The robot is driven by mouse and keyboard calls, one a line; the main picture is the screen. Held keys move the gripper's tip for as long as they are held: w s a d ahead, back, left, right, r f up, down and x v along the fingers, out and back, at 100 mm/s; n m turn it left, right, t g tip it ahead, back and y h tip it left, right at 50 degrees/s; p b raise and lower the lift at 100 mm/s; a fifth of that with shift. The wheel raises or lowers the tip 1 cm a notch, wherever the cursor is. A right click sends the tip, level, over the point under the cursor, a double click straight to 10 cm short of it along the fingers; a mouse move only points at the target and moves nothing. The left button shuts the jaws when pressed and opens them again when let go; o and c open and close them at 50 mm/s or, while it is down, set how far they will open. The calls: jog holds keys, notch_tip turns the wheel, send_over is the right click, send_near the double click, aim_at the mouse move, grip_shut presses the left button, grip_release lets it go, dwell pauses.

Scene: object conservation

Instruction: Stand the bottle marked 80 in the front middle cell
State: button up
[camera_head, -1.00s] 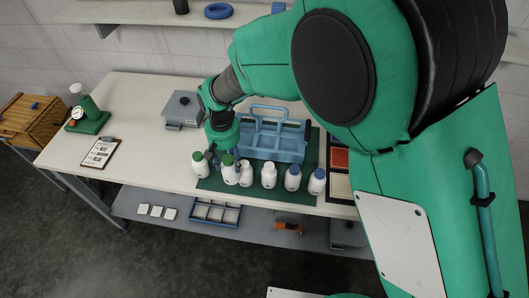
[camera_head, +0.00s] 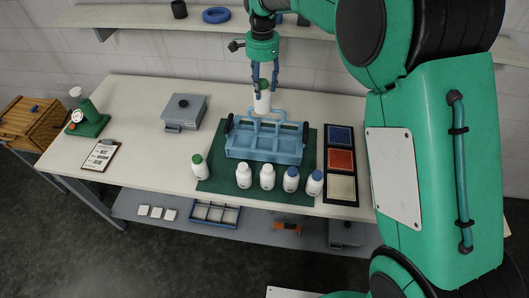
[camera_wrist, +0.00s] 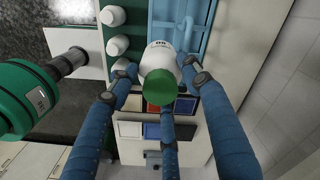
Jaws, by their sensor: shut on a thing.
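My gripper (camera_head: 265,82) is shut on a white bottle (camera_head: 262,103) with a green cap, raised above the back part of the blue carrier (camera_head: 262,154). In the wrist view the held bottle (camera_wrist: 158,58) shows between my fingers, its green cap (camera_wrist: 172,105) toward the camera. Dark print is on its label, too small to read surely. The carrier has cells and a handle bar across its top; it stands on a green mat (camera_head: 215,180). The insides of its cells are hard to make out.
In front of the carrier stand a green-capped bottle (camera_head: 199,167), two white-capped bottles (camera_head: 244,176) (camera_head: 267,177) and two blue-capped bottles (camera_head: 291,180) (camera_head: 314,184). A tray of coloured squares (camera_head: 341,160) lies right, a grey box (camera_head: 184,112) left. A shelf (camera_head: 140,16) is behind.

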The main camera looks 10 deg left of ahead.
jog(key=shift+w+d+r+m, duration=0.3)
jog(key=shift+w+r, duration=0.05)
send_near(265, 136)
jog(key=s, duration=0.3)
jog(key=s+p, duration=0.1)
jog(key=shift+s+d+f, duration=0.25)
dwell(0.3)
jog(key=shift+f, duration=2.1)
jog(key=shift+f, duration=0.15)
jog(key=o, duration=1.5)
